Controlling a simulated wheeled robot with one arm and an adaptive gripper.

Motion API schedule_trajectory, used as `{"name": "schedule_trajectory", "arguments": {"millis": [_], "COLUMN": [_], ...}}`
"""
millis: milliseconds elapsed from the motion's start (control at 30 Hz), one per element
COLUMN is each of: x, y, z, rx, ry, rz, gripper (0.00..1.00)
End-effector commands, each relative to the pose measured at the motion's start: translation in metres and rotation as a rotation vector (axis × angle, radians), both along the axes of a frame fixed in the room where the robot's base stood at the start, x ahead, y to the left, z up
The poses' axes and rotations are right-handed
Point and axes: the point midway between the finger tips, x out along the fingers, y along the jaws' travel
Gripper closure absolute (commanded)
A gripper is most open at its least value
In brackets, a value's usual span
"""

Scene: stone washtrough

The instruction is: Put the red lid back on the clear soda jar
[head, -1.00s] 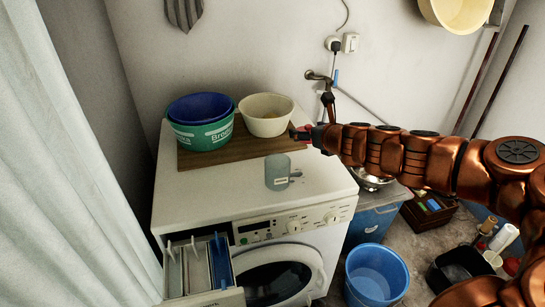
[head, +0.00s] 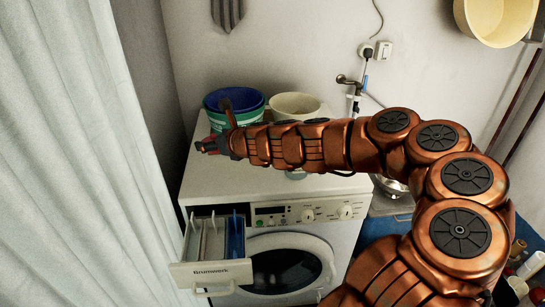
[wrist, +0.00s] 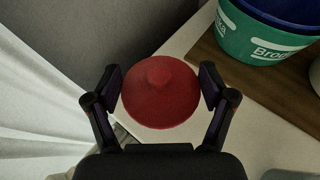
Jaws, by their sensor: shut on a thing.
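In the wrist view the red lid (wrist: 160,98), round with a small knob, sits between the two fingers of my gripper (wrist: 161,82). My gripper is shut on it and holds it over the left end of the washing machine top. In the head view my gripper (head: 207,146) is at the left edge of the machine, in front of the green tub, with the lid hardly visible there.
A washing machine (head: 225,185) has its detergent drawer (head: 210,272) pulled out. A green tub (head: 215,121) with a blue basin (head: 246,99) in it and a cream bowl (head: 296,103) stand at the back on a wooden board (wrist: 228,72). A pale curtain (head: 70,160) hangs at the left.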

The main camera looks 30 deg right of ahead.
Motion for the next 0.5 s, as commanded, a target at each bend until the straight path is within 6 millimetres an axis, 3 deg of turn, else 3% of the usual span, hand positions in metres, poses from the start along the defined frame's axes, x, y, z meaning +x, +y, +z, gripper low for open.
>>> {"name": "schedule_trajectory", "arguments": {"millis": [167, 500], "x": [-0.012, -0.056], "y": [-0.027, -0.082], "z": [0.003, 0.008], "rx": [-0.003, -0.005], "ry": [-0.001, -0.001], "rz": [0.0, 0.036], "gripper": [0.42, 0.42]}}
